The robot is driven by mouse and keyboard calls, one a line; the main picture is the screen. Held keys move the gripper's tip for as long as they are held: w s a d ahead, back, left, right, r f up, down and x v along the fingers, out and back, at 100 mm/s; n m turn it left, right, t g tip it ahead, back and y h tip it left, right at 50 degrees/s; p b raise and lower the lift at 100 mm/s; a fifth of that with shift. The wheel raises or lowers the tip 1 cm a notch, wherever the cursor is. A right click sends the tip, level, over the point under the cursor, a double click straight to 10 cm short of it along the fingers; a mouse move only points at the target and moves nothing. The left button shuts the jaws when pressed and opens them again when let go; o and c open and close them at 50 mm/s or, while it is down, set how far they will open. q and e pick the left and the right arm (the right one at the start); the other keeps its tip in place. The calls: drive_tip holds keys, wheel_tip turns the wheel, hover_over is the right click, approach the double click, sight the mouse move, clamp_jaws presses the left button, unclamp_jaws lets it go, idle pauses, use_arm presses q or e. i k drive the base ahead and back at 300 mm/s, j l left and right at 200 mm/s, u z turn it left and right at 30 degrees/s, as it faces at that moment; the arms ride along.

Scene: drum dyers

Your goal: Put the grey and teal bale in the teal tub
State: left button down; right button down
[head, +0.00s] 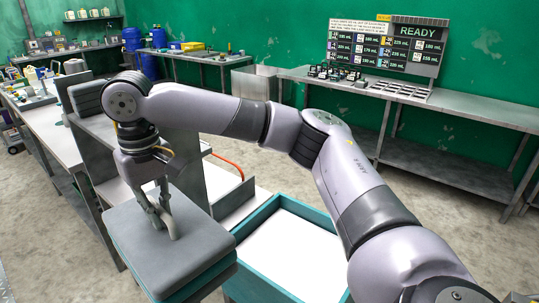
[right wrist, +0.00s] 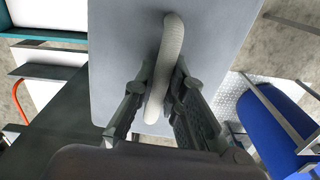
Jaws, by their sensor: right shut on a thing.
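The grey and teal bale (head: 150,240) is a thick block with a grey top and teal lower edge, at the lower left of the head view. My right gripper (head: 164,225) points down over its top and is shut on the bale's pale loop handle (right wrist: 172,55). The right wrist view shows both fingers closed around that handle, with the grey top (right wrist: 225,35) behind. The teal tub (head: 238,277) stands just right of the bale, with teal walls and a white inside that looks empty. Whether the bale touches anything below is hidden. My left gripper is out of view.
A grey metal bench (head: 480,110) runs along the green back wall under a READY board (head: 410,45). A cluttered side table (head: 40,110) is at the left. An upright grey panel (head: 190,165) stands behind the bale. A blue object (right wrist: 280,125) shows at the wrist view's right.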

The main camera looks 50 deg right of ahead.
sight(307, 244)
drive_tip(key=z, duration=1)
drive_tip(key=i+j+z, duration=0.2)
drive_tip(key=z, duration=0.2)
drive_tip(key=i+j+z, duration=0.25)
drive_tip(key=z, duration=0.15)
drive_tip(key=i+j+z, duration=0.2)
drive_tip(key=j+z, duration=0.2)
drive_tip(key=i+j, duration=0.1)
drive_tip(key=j, duration=0.25)
drive_tip(key=i+j+z, duration=0.1)
drive_tip(key=j, duration=0.25)
drive_tip(key=i+j, duration=0.15)
drive_tip(key=j, duration=0.25)
